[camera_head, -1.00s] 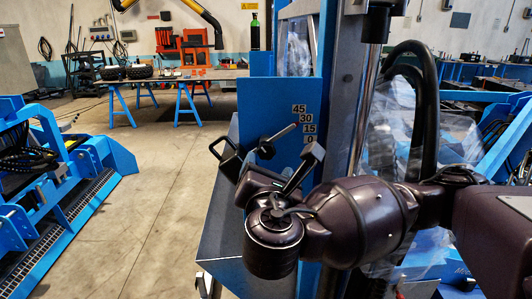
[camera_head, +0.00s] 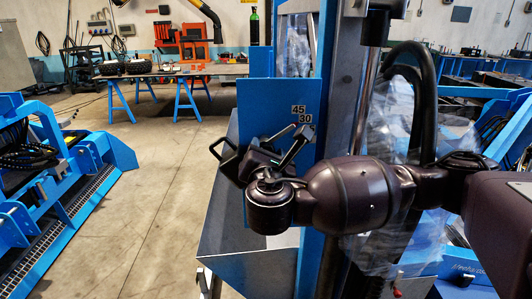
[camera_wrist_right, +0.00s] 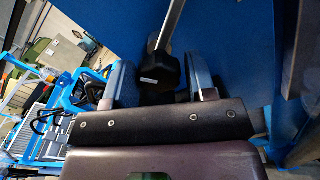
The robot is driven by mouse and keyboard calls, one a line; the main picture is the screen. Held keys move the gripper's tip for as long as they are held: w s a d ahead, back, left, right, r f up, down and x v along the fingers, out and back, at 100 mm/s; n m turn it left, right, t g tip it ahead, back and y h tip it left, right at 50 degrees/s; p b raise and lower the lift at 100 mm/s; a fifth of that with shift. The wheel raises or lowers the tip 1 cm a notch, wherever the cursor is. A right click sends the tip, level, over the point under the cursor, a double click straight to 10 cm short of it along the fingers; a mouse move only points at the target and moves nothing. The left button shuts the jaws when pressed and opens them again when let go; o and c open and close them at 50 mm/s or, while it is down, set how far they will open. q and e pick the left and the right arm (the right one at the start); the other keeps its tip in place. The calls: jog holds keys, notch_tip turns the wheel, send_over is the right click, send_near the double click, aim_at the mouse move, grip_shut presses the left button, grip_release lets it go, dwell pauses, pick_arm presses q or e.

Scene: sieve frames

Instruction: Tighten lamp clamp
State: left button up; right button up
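A lever with a pale metal rod and a black faceted knob (camera_wrist_right: 160,72) stands out before a blue panel (camera_head: 265,100) marked with angle numbers. In the head view the rod (camera_head: 280,133) slants up to the right, and the knob end is partly covered by my gripper. My right gripper (camera_head: 260,153) is at the lever. In the right wrist view its two fingers (camera_wrist_right: 161,84) are spread on either side of the knob, with narrow gaps. I cannot tell whether either finger touches it. My left gripper is not in view.
A blue upright post (camera_head: 343,90) and thick black hoses (camera_head: 428,95) stand close beside my right arm. Transparent plastic sheeting (camera_head: 390,115) hangs behind it. A blue machine (camera_head: 60,185) stands at the left; the concrete floor (camera_head: 160,200) between is clear.

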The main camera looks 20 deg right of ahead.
jog(key=c, duration=0.6)
jog(key=shift+o, duration=0.2)
